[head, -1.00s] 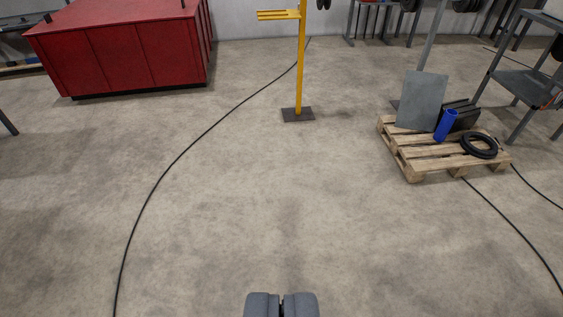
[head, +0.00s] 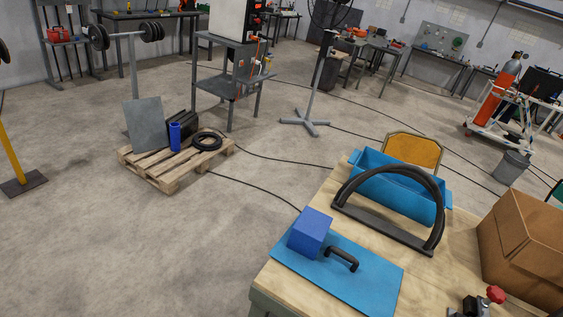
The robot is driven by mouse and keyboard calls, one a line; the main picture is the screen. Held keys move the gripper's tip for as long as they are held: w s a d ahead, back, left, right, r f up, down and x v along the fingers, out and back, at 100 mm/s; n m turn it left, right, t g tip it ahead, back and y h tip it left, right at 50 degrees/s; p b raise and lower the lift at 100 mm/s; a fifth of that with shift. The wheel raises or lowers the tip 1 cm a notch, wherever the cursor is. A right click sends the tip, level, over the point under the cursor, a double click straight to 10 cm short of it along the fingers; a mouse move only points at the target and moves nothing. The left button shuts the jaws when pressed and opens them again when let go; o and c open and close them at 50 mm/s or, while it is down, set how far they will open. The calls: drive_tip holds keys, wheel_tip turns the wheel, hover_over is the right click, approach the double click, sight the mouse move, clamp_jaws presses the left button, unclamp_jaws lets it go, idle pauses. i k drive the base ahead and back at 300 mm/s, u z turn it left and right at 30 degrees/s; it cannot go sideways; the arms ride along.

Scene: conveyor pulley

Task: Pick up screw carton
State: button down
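A small plain blue box (head: 310,232) sits on a flat blue plate (head: 345,282) with a black handle, on the near wooden workbench (head: 279,284). It looks like the screw carton, but I see no label on it. A large brown cardboard box (head: 525,248) stands at the right edge of the same bench. My gripper does not show in the head view now, so I cannot see its fingers or what it holds.
A blue trough (head: 395,190) with a black arched handle stands behind the blue box. A red-knobbed clamp (head: 490,299) is at the near right. A pallet (head: 165,172) with parts lies on the floor at left. Cables cross the floor.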

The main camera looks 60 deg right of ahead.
sight(308, 234)
drive_tip(key=z, duration=0.1)
drive_tip(key=k, duration=0.45)
drive_tip(key=z, duration=1.8)
drive_tip(key=i, duration=0.3)
drive_tip(key=u, duration=0.55)
